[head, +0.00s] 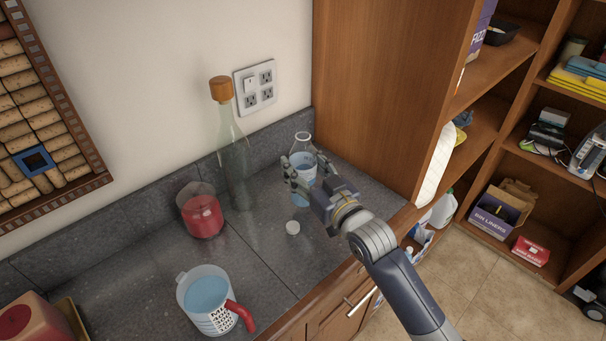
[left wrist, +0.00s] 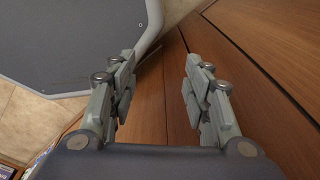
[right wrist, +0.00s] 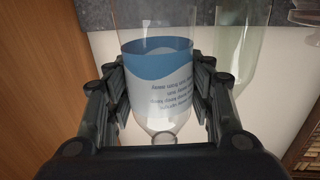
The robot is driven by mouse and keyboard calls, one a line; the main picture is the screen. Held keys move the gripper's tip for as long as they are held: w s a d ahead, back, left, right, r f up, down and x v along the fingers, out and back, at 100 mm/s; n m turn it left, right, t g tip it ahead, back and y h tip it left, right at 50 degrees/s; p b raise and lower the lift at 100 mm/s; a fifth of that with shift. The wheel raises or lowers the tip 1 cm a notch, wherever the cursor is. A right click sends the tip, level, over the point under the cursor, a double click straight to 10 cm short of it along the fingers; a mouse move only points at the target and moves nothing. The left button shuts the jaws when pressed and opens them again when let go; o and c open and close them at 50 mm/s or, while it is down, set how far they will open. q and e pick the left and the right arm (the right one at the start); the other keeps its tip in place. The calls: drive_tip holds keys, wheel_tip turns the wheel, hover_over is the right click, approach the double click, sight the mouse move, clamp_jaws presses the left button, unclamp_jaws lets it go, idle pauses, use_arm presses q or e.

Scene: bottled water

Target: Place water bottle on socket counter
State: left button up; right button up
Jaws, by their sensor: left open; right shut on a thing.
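The water bottle (head: 303,159), clear with a blue and white label, stands roughly upright over the grey socket counter (head: 265,255), near its back right corner. My right gripper (head: 301,181) is shut around its side. In the right wrist view the bottle (right wrist: 160,75) is between both fingers (right wrist: 163,95), neck toward the camera. I cannot tell whether its base touches the counter. The wall socket plate (head: 256,87) is above the counter. My left gripper (left wrist: 157,85) is open and empty in front of wooden panels, outside the head view.
A tall corked glass bottle (head: 234,165) and a red candle jar (head: 202,215) stand left of the water bottle. A measuring jug (head: 206,298) stands nearer. A wooden cabinet side (head: 385,90) bounds the right.

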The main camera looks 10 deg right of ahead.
sight(303, 177)
wheel_tip(303, 177, down, 3)
drive_tip(key=shift+f+p, duration=0.1)
drive_tip(key=shift+p, duration=0.25)
drive_tip(key=shift+f, duration=0.35)
drive_tip(key=o, duration=1.5)
use_arm(q)
drive_tip(key=shift+s+a+r, duration=0.1)
drive_tip(key=shift+s+r, duration=0.05)
drive_tip(key=shift+s, duration=0.3)
drive_tip(key=shift+s+a+r, duration=0.1)
drive_tip(key=shift+s, duration=0.3)
use_arm(e)
drive_tip(key=shift+o, duration=0.2)
use_arm(q)
drive_tip(key=shift+w, duration=0.1)
